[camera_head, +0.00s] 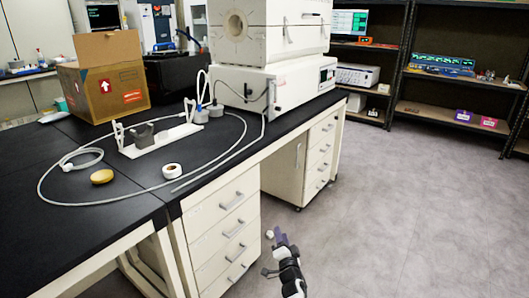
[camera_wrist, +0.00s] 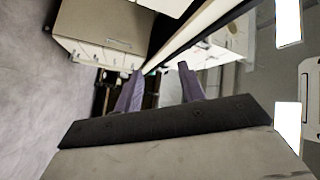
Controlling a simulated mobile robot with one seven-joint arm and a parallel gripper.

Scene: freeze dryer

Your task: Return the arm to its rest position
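My gripper (camera_head: 281,238) is low at the bottom middle of the head view, in front of the bench drawers and over the grey floor. Part of my arm shows below it. In the wrist view my gripper (camera_wrist: 160,82) has two purple-grey fingers standing apart with a clear gap and nothing held between them. Most of my arm is out of view.
White drawers (camera_head: 222,225) are beside my gripper. Open floor (camera_head: 400,210) lies right.

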